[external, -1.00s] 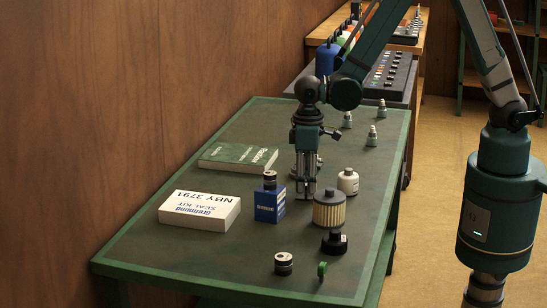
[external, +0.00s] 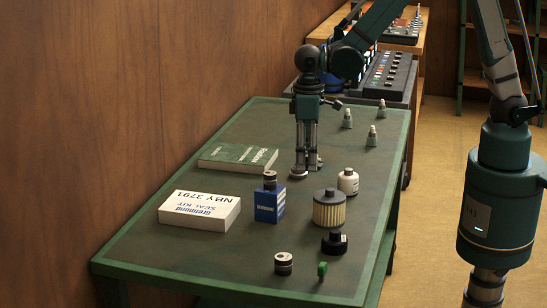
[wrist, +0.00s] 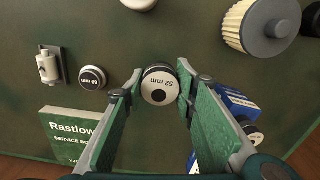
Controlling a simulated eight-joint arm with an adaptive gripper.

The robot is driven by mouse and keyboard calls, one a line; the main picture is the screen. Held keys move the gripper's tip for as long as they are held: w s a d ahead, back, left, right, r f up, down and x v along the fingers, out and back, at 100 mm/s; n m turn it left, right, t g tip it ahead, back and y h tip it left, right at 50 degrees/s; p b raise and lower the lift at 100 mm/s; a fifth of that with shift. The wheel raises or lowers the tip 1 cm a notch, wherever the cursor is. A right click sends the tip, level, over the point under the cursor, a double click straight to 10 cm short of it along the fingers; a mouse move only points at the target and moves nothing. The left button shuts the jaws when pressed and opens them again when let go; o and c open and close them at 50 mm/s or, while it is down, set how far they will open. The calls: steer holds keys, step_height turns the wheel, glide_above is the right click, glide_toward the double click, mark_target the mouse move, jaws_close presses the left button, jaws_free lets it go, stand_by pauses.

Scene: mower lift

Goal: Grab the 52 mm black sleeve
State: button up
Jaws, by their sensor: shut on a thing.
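The 52 mm black sleeve (wrist: 160,86) is in the middle of the wrist view, its pale top face marked "52 mm" with a dark centre and a black side. My gripper (wrist: 160,78) has one fingertip on each side of it and is shut on it. In the external view my gripper (external: 306,168) points straight down above the far middle of the table, just right of the green book. The held sleeve cannot be made out clearly there.
A 60 mm sleeve (wrist: 93,78) and a small metal part lie left of my gripper in the wrist view. A blue box (external: 269,207) with a sleeve on top, a filter (external: 329,209), a white bottle (external: 348,181), a green book (external: 238,157) and a white seal-kit box (external: 200,211) stand around.

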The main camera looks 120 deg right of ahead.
steer(key=shift+r, duration=0.45)
steer(key=shift+w, duration=0.1)
stand_by(0.4)
